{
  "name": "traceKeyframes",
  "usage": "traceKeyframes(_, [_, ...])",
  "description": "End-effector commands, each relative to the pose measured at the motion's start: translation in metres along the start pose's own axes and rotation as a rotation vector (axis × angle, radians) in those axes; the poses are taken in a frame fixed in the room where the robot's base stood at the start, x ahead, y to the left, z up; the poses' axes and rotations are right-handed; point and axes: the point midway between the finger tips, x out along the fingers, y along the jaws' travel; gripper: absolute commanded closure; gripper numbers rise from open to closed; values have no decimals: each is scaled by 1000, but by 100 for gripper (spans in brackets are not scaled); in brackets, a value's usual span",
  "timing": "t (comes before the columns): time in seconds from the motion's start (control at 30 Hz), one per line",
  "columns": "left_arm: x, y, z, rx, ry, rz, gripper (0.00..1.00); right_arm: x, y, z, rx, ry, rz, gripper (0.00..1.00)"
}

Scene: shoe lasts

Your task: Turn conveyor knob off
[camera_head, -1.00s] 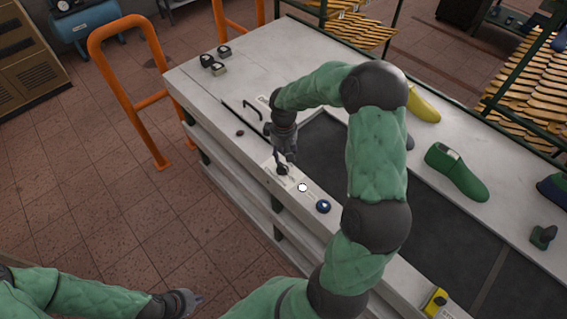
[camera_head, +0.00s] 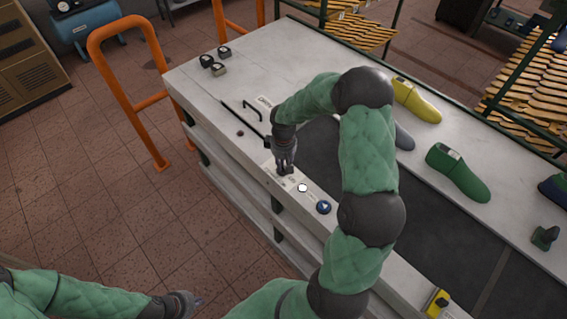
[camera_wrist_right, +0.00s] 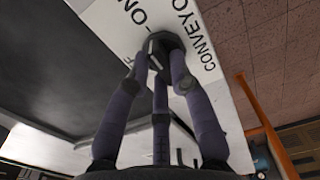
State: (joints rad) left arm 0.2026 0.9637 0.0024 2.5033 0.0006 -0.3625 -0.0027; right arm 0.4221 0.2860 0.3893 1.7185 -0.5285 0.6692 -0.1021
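The conveyor knob (camera_wrist_right: 160,44) is a black knob on the white panel, between printing that reads "ON" and "CONVEYO" in the right wrist view. My right gripper (camera_wrist_right: 160,80) has its fingers closed in around the knob, with the tips against its sides. In the head view my right gripper (camera_head: 284,171) is down at the panel and mostly hides the knob. The knob's pointer direction is hard to read. My left gripper (camera_head: 197,303) is low in the head view, away from the bench, and its fingers are too small to judge.
A white button (camera_head: 302,188) and a blue button (camera_head: 323,207) sit beside the knob. The dark conveyor belt (camera_head: 437,240) runs behind them. Green (camera_head: 458,172) and yellow (camera_head: 416,102) shoe lasts lie along the far side. An orange rail (camera_head: 128,90) stands left of the bench.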

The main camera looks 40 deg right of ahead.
Motion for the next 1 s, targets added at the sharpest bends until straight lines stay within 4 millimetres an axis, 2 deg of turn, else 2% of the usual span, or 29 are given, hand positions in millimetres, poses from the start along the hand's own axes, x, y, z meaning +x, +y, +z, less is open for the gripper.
traceKeyframes(0.27, [-1,0,0,0,0,0,100,0,0,0,-12,0,0,100])
traceKeyframes(0.47, [-4,2,0,0,0,0,100,-1,0,0,-83,0,0,100])
traceKeyframes(1.0, [-26,9,1,0,0,0,100,-2,-1,-2,-546,-1,-1,100])
